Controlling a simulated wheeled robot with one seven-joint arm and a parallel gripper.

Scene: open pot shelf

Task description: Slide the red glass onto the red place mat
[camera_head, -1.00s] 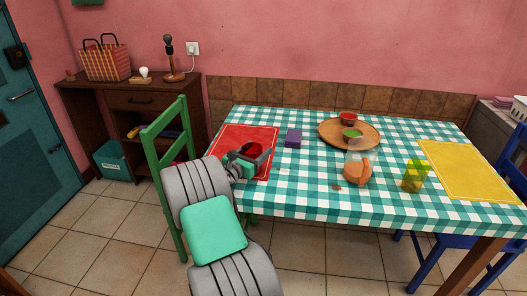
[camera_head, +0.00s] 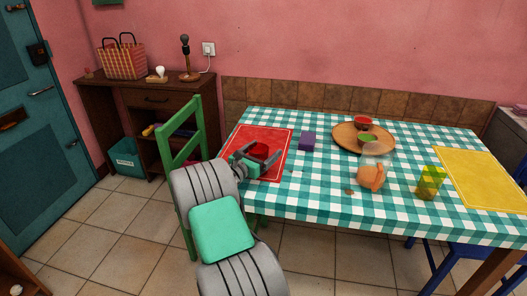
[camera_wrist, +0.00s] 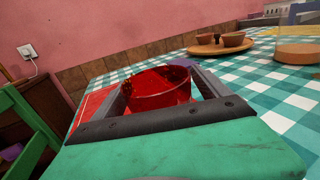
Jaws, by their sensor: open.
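The red glass (camera_wrist: 160,88) stands between the two fingers of my open gripper (camera_wrist: 165,100) in the wrist view, with a finger on each side. Whether either finger touches it I cannot tell. In the head view the red glass (camera_head: 260,149) shows between the fingers of my gripper (camera_head: 262,160), over the red place mat (camera_head: 262,134). The mat lies at the left end of the table. The glass's base is hidden, so its exact contact with the mat cannot be seen.
A round wooden tray (camera_head: 347,141) holds small bowls. An orange jug (camera_head: 371,177), a yellow-green glass (camera_head: 430,183) and a yellow mat (camera_head: 480,178) are farther right. A green chair (camera_head: 180,150) stands close to my arm.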

